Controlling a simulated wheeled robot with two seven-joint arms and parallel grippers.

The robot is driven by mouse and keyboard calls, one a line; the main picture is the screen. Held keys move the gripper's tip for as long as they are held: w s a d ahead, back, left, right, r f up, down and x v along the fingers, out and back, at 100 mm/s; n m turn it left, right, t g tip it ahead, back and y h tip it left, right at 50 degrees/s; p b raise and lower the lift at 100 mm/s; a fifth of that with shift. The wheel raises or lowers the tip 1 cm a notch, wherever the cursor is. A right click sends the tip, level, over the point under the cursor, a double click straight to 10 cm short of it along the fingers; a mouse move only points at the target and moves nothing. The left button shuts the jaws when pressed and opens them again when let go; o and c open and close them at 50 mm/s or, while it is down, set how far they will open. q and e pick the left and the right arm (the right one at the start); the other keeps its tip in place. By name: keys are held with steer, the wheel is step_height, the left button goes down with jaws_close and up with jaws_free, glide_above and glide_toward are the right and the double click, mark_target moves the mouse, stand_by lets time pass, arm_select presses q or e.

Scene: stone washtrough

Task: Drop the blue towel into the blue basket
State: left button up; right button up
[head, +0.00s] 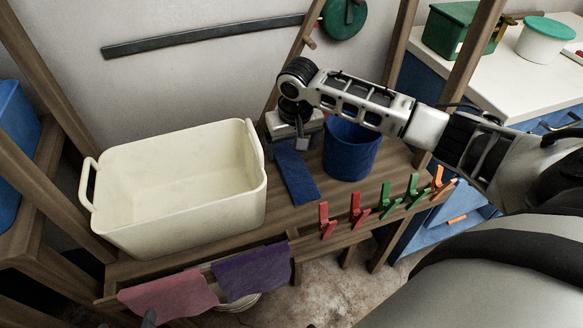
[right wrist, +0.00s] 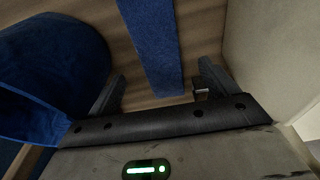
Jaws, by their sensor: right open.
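The blue towel (head: 295,172) lies as a narrow strip on the wooden bench, between the cream tub and the blue basket (head: 350,152). My right gripper (head: 300,138) is over the far end of the towel, pointing down, with its jaws open. In the right wrist view the towel (right wrist: 152,42) runs between the two spread fingers (right wrist: 160,88), and the basket (right wrist: 50,62) is at the left. The basket's inside is partly hidden by my right arm in the head view. A small dark tip at the bottom left edge may be my left gripper; its jaws cannot be made out.
The large cream tub (head: 185,190) stands close to the left of my right gripper. Red, green and orange clothespins (head: 356,210) line the front rail. A pink cloth (head: 168,298) and a purple cloth (head: 252,272) hang in front. Wooden posts rise behind.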

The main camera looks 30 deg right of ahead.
mark_target(292, 163)
step_height(292, 163, down, 5)
steer(key=shift+w+b, duration=0.15)
steer(key=shift+b, duration=0.55)
steer(key=shift+d+f, duration=0.1)
steer(key=shift+f, duration=0.2)
steer(key=shift+c, duration=0.3)
steer(key=shift+w+r, duration=0.1)
steer(key=c, duration=1.3)
steer(key=shift+o, duration=0.2)
